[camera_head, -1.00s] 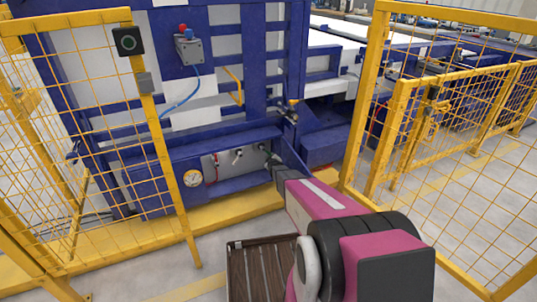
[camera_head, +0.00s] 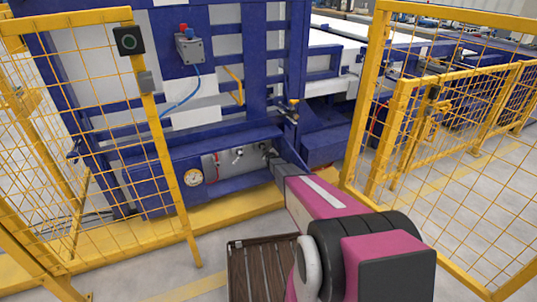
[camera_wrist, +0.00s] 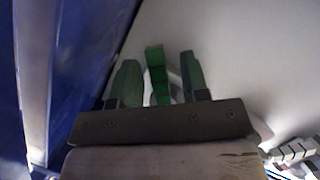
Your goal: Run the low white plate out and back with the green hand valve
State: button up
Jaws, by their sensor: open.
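The green hand valve (camera_wrist: 157,75) shows in the wrist view as a bright green handle against a pale panel. My gripper (camera_wrist: 160,78) is open, with one dark green finger on each side of the handle. I cannot tell whether either finger touches it. In the head view my gripper (camera_head: 271,157) reaches the right end of the low panel with the gauge, and my arm's end hides the valve there. White plates show behind the blue frame, among them a low one (camera_head: 194,117); I cannot tell for sure which one the task means.
A round gauge (camera_head: 193,177) and small levers (camera_head: 238,156) sit left of my gripper. A blue upright (camera_head: 290,150) stands close to its right. Yellow mesh fences (camera_head: 120,140) flank the opening on both sides. A slatted brown crate (camera_head: 262,270) stands in front below.

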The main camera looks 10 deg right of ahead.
grip_shut()
